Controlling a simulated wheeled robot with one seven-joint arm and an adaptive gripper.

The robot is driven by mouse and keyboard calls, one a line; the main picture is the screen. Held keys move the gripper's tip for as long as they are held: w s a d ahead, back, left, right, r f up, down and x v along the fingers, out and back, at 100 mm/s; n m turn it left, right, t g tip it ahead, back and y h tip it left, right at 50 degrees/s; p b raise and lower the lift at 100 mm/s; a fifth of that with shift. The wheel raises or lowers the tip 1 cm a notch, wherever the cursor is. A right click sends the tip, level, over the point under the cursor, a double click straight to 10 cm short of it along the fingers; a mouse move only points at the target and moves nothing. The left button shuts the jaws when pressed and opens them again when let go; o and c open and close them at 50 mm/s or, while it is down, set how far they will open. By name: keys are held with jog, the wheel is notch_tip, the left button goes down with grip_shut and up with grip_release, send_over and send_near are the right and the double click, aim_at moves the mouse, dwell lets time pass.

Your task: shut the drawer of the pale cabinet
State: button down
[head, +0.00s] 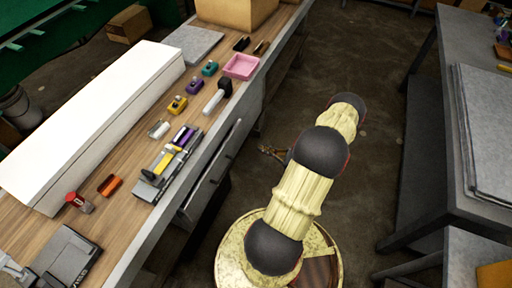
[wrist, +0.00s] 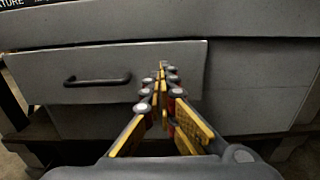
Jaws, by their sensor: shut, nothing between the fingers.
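The pale grey cabinet (head: 252,108) is the body under the wooden worktop. Its drawer (head: 208,186) stands partly open, its front sticking out from the cabinet face. In the wrist view the drawer front (wrist: 140,58) fills the left and middle, with a dark bar handle (wrist: 97,81) on its left part. My gripper (wrist: 163,70) is shut and empty, its fingertips before the drawer front, right of the handle. I cannot tell whether they touch it. In the head view my gripper (head: 270,152) shows small beyond my arm, right of the drawer. The drawer's inside is mostly hidden.
The worktop (head: 130,213) carries a long white box (head: 95,120), a pink tray (head: 241,66), several small coloured items and a cardboard box (head: 235,12). A grey table (head: 455,190) stands at the right. Bare floor (head: 350,65) lies between.

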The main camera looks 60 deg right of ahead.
jog(key=b, duration=0.2)
send_near(232, 138)
jog(key=w, duration=0.5)
jog(key=shift+w+a+f, duration=0.1)
jog(key=shift+w+f, duration=0.1)
jog(key=shift+f, duration=0.1)
jog(key=shift+w+b, duration=0.35)
jog(key=shift+w, duration=0.35)
jog(key=shift+r, duration=0.1)
jog(key=w, duration=0.5)
jog(key=shift+a, duration=0.2)
jog(key=shift+s, duration=0.1)
